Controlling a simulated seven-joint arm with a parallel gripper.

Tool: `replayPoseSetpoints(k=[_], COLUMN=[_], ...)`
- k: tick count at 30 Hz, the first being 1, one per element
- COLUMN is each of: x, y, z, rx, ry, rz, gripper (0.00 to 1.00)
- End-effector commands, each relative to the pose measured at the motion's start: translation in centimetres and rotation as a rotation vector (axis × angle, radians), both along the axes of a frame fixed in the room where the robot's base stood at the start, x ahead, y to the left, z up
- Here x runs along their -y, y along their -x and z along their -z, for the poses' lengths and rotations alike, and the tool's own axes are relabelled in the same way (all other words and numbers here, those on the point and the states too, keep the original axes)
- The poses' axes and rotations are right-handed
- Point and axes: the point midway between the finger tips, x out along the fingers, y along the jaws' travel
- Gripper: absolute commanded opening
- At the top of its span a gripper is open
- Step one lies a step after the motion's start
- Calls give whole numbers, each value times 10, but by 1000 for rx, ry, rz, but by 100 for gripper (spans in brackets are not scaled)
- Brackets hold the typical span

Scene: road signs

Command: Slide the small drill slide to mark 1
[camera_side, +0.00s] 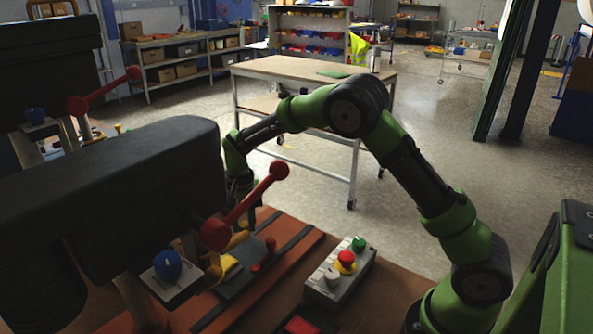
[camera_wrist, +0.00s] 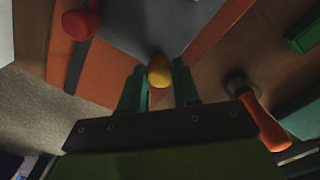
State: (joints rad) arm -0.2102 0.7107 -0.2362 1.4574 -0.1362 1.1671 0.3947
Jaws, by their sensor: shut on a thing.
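The slide shows as a grey plate (camera_side: 247,283) on an orange base with dark rails, under the drill's dark head. In the wrist view the grey plate (camera_wrist: 150,25) reaches towards me, with a yellow ball knob (camera_wrist: 159,73) at its near edge. My gripper (camera_wrist: 159,80) has its two green fingers shut on this knob, one on each side. In the side view my gripper (camera_side: 240,193) points down behind the drill head, and its fingertips are hidden. I cannot make out mark 1 in either view.
A red-balled lever (camera_side: 246,207) sticks out from the drill head (camera_side: 120,190). A control box (camera_side: 340,272) with green, red and white buttons stands right of the base. A red knob (camera_wrist: 80,22) and an orange handle (camera_wrist: 265,125) flank my gripper in the wrist view.

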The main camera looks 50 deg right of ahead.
Motion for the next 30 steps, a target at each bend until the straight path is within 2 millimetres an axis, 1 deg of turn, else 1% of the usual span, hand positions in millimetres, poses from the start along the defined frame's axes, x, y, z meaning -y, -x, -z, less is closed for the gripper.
replayPoseSetpoints(k=[1,3,6,9,22,23,27,30], x=[-11,-21,-30,-36,-39,-39,-38,-38], y=[0,0,0,0,0,0,0,0], z=[-1,-1,-1,-1,-1,-1,-1,-1], rx=[0,-1,-1,-1,-1,-1,-1,0], ry=[-4,-5,-5,-4,-4,-3,-2,-1], rz=[-2,-1,1,1,4,4,3,2], gripper=[0,0,0,0,0,34,56,57])
